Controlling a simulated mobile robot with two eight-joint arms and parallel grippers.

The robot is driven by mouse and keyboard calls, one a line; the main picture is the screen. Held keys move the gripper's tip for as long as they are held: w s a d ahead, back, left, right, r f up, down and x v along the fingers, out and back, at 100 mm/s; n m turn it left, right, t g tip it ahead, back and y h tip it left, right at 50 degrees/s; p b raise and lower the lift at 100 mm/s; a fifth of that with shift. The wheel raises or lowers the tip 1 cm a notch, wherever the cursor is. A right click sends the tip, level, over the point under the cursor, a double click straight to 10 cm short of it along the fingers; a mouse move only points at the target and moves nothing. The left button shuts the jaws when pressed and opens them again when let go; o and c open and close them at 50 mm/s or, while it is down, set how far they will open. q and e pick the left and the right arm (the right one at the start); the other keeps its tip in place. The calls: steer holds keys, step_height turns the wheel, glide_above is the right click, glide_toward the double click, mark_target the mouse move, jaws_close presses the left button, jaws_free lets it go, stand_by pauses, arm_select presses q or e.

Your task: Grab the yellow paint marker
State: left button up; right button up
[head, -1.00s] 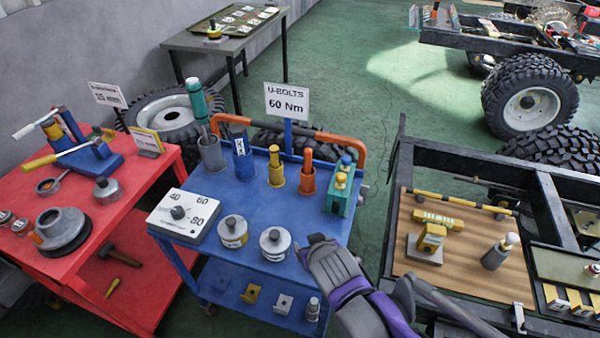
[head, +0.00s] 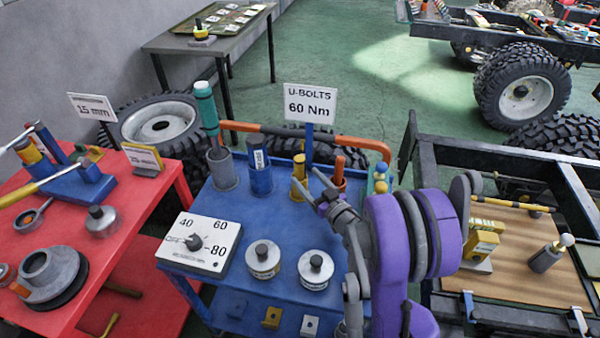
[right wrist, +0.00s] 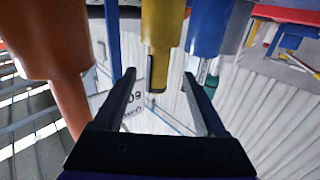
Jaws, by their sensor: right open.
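The yellow paint marker (head: 299,168) stands upright on the blue cart, with a wider lower part and a narrower top. My right gripper (head: 314,188) reaches in from the right, its fingers spread close beside the marker. In the right wrist view, where the scene looks upside down, the yellow marker (right wrist: 160,30) is ahead of the open, empty fingers (right wrist: 159,76), roughly in line with the gap between them. I cannot tell whether its tip is between the fingers. My left gripper is out of view.
An orange marker (head: 340,172) stands close on the right and a blue cylinder (head: 259,170) on the left. The U-bolts sign (head: 309,102) and orange rail (head: 262,128) are behind. Two round lidded tins (head: 263,260) and a dial box (head: 199,243) are in front.

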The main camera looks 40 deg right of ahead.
steer(key=w+d+p, duration=0.1)
steer(key=w, duration=0.7)
steer(key=shift+w+d+f, duration=0.15)
steer(key=shift+w+f, duration=0.05)
jaws_close()
